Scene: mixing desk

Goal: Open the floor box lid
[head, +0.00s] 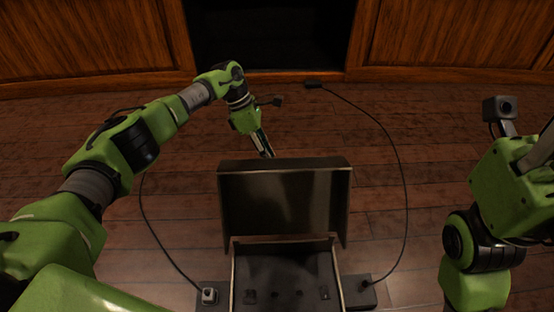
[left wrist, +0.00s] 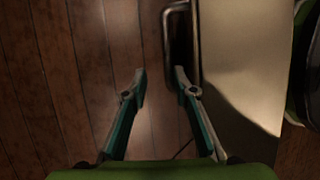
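The floor box (head: 237,275) stands at the bottom middle of the head view. Its dark metal lid (head: 285,200) is raised, and the inside with several small sockets shows. My left gripper (head: 266,150) is just behind the lid's top edge, its tips partly hidden there. In the left wrist view my left gripper (left wrist: 160,75) is open with nothing between its fingers.
Power blocks (head: 362,290) sit on both sides of the box. Wooden panels (head: 90,40) flank a dark opening at the back.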

